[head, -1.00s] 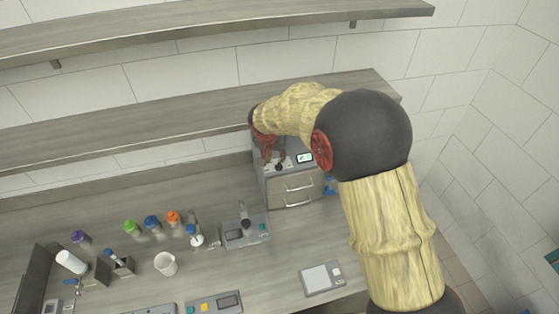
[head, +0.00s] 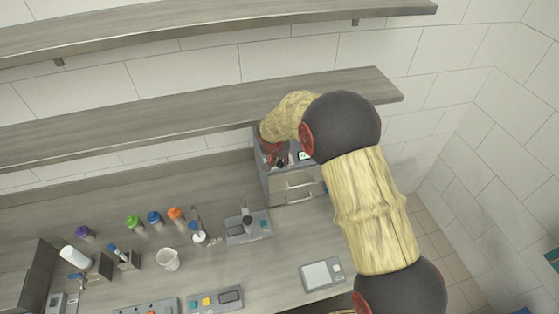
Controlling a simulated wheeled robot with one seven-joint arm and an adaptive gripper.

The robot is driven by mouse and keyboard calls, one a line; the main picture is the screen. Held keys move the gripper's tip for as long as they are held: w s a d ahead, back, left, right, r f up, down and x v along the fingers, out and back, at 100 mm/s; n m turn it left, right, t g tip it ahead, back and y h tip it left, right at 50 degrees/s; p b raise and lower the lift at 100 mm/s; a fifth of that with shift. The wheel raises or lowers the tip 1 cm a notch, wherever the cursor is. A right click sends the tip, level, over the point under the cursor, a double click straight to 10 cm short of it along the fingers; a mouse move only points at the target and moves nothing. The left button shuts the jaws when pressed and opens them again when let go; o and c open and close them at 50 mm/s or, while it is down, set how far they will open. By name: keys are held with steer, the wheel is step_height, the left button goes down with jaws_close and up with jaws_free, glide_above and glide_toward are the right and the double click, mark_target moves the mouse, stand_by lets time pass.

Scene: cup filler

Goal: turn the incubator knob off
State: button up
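The incubator seems to be the grey box with drawer-like fronts and handles (head: 292,187), on the counter under the lower shelf. A small lit display (head: 304,156) shows on its upper front, partly covered by my arm. A dark round part (head: 282,162) beside the display may be the knob; it is too small to be sure. My gripper (head: 272,155) is at the upper left of the box's front, close to that dark part. Its fingers are small and partly hidden, so I cannot tell whether they are open or touching anything.
A grey device (head: 247,228) stands left of the box. Several colour-capped bottles and a white cup (head: 168,259) stand further left. A flat scale (head: 322,274) lies at the counter's front.

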steer(key=shift+c, duration=1)
jaws_close()
